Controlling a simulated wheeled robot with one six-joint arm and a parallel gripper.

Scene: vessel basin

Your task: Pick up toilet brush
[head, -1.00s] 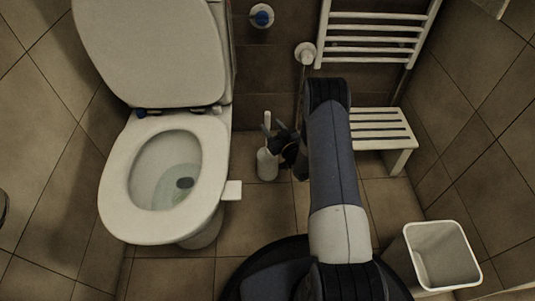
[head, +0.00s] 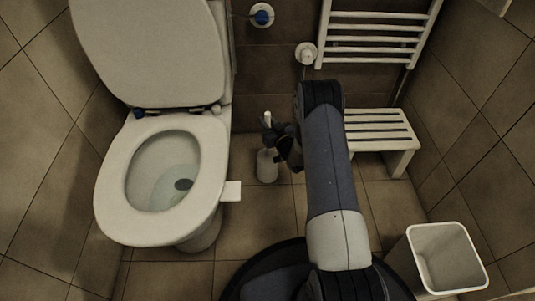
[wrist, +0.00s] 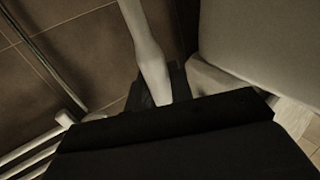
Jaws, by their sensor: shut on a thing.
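The toilet brush has a white upright handle (head: 267,117) that shows above my gripper. Its white holder (head: 266,168) stands on the floor between the toilet and the bench. My dark gripper (head: 268,131) is shut on the brush handle, just above the holder. In the wrist view the pale handle (wrist: 146,52) runs down to my gripper (wrist: 165,95). The black gripper body hides the lower part of the brush there. I cannot tell whether the brush head is inside the holder.
The toilet (head: 112,190) stands close on the left with its lid up. A white slatted bench (head: 378,128) is at the back right, under a towel rail (head: 372,39). A white bin (head: 411,240) stands at the front right. Tiled walls close in both sides.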

